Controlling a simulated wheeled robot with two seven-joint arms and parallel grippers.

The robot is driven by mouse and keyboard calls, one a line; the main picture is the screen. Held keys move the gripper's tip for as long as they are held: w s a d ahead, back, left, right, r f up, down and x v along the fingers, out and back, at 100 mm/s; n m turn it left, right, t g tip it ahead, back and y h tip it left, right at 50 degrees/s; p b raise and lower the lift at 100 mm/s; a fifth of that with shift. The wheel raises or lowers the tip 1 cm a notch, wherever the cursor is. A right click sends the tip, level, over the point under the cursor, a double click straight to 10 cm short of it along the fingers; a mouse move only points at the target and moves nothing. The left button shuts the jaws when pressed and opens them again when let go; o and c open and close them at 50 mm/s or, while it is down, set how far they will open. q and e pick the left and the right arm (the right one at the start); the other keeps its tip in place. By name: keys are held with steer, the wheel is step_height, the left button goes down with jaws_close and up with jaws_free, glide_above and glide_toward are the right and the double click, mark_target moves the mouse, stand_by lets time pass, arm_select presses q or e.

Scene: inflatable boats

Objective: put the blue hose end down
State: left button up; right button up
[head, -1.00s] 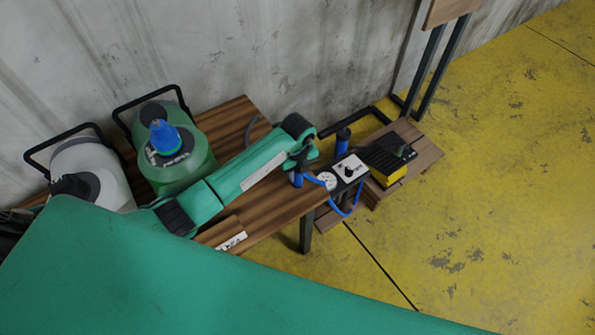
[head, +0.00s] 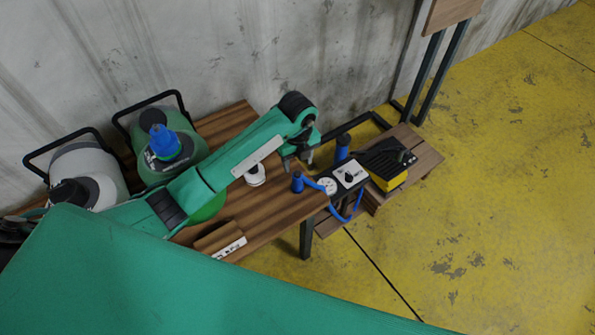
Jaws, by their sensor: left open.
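The blue hose end (head: 297,182) stands upright near the right end of the wooden bench, and nothing grips it. A blue hose (head: 345,216) runs from beside it and loops below the panel with the gauge (head: 328,186). My left gripper (head: 298,163) is open and empty, just above and behind the blue hose end in the head view, with a small gap between them. My right gripper is not in view.
The wooden bench (head: 275,205) carries a green tank with a blue top (head: 165,142), a white tank (head: 100,172), a white round piece (head: 255,176) and a labelled block (head: 222,240). A yellow and black device (head: 388,166) stands right. A green surface (head: 150,290) fills the foreground.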

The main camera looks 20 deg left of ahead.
arm_select(q)
steer(key=shift+r, duration=1.8)
steer(key=shift+s+f, duration=0.1)
steer(key=shift+f, duration=0.05)
